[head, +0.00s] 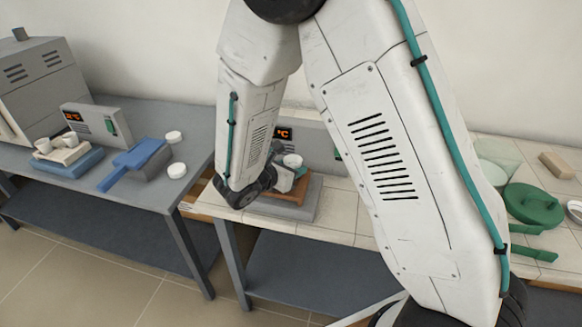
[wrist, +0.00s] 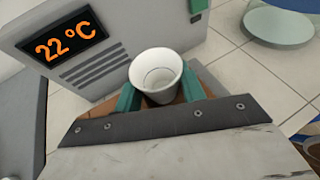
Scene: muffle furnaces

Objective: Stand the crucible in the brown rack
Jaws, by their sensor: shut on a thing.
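The white crucible (wrist: 157,72) is upright between the two green fingers of my gripper (wrist: 158,94) in the wrist view, its open mouth facing up. My gripper is shut on it. In the head view the crucible (head: 292,160) shows just right of my wrist, partly hidden by the gripper (head: 288,174). The brown rack (head: 302,193) is below it, on a grey block on the light-tiled bench. In the wrist view parts of the brown rack (wrist: 92,104) show on both sides of the fingers. The crucible's base is hidden, so I cannot tell whether it touches the rack.
A grey unit with a 22 °C display (wrist: 65,37) stands close behind the rack. The left grey table holds a blue tray (head: 68,164) with white crucibles, a blue tool (head: 138,158) and white discs. A green round lid (head: 533,204) lies on the right.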

